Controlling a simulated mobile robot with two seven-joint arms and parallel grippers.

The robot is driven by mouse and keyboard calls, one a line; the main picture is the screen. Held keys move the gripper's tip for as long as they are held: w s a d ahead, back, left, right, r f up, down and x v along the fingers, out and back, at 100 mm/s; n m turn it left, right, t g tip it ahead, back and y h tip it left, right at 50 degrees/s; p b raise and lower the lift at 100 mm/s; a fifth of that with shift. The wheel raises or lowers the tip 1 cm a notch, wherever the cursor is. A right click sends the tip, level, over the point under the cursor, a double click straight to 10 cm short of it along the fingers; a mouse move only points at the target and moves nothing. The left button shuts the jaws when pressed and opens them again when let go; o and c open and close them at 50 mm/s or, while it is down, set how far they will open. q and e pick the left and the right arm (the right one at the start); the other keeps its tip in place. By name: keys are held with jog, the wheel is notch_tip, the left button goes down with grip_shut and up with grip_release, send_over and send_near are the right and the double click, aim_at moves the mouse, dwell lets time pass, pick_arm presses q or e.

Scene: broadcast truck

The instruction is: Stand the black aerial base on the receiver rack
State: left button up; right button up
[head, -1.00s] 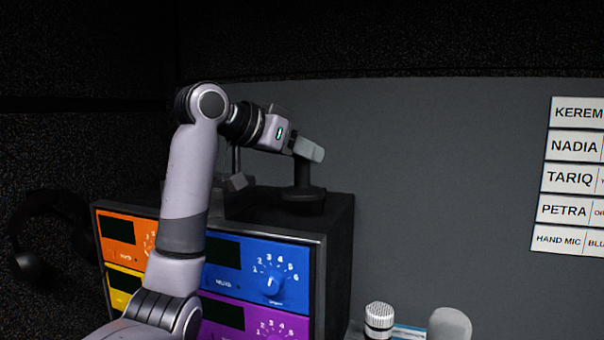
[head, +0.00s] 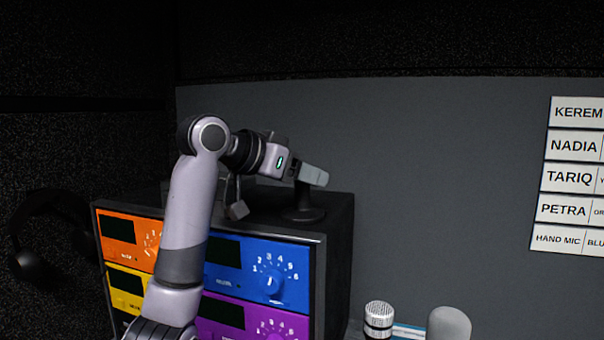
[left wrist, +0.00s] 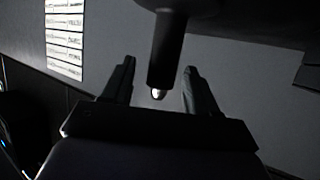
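The black aerial base (head: 304,213) is a dark round disc with a short upright post. It stands upright near the right side of the receiver rack's dark top (head: 335,212) and appears to rest on it. My left gripper (head: 314,176) is at the top of the post. In the left wrist view the base's dark post (left wrist: 168,50) lies between the two fingers (left wrist: 158,75), with a visible gap on the left side, so the fingers look open around it. My right gripper is in neither view.
The rack front has orange, yellow, blue (head: 262,272) and purple panels. A microphone (head: 379,318) and a rounded grey object (head: 449,325) stand right of the rack. Headphones (head: 45,235) hang at left. Name labels (head: 572,177) are on the grey wall behind.

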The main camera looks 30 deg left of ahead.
pick_arm(q)
jog(key=shift+r, duration=0.1)
jog(key=shift+s, duration=0.15)
jog(key=b+v, duration=0.2)
jog(key=v, duration=0.9)
jog(key=shift+s+a, duration=0.2)
jog(key=shift+s, duration=0.15)
jog(key=shift+r, duration=0.1)
